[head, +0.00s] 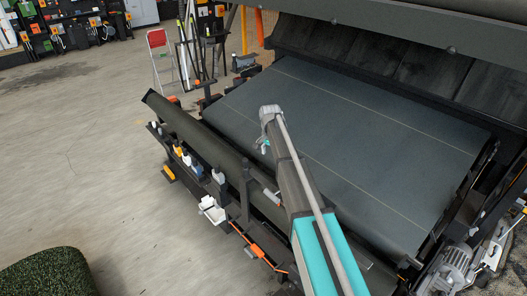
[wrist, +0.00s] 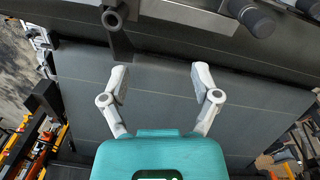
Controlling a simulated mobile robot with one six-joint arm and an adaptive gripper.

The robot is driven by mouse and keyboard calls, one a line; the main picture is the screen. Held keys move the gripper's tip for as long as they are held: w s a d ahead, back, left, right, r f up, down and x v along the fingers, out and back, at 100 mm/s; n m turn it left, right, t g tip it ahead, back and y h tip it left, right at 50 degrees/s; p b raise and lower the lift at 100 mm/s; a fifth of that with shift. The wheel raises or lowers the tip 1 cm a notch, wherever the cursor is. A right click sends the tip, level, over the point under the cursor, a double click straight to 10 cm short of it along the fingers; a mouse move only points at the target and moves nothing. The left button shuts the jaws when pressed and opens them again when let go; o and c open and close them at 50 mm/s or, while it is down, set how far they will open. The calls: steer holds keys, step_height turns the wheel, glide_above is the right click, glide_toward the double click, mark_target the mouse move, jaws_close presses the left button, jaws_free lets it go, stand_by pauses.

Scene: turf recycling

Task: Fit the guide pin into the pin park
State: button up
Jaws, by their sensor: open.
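My gripper (wrist: 160,72) is open and empty in the wrist view, its two pale fingers spread wide above a dark flat belt surface. A dark round bar with a hollow-looking end (wrist: 117,42) reaches down from the top edge, near the left finger. I cannot tell whether it is the guide pin or part of the pin park. In the head view my gripper (head: 263,147) is small and mostly hidden by my wrist, over the belt's near left part. I cannot surely pick out the guide pin or the pin park in either view.
The wide dark belt (head: 350,130) fills the machine's middle. A long roller (head: 195,132) runs along its near left side, beside a rail with several small blocks (head: 197,165). Dark knobs (wrist: 252,18) stand at the wrist view's top right. Open concrete floor (head: 80,150) lies left.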

steer(key=shift+s+d, duration=0.55)
steer(key=shift+d, duration=0.15)
stand_by(0.5)
steer(key=s+d+f+n+b, duration=0.1)
steer(key=s+f+b, duration=0.3)
steer(key=s, duration=0.7)
steer(key=s+d+f+n+b, duration=0.1)
steer(key=s+f+n+b, duration=0.3)
steer(key=s, duration=0.7)
steer(key=s+d+f+n+b, duration=0.2)
steer(key=s+f+b, duration=0.2)
steer(key=s, duration=0.7)
steer(key=shift+n, duration=0.4)
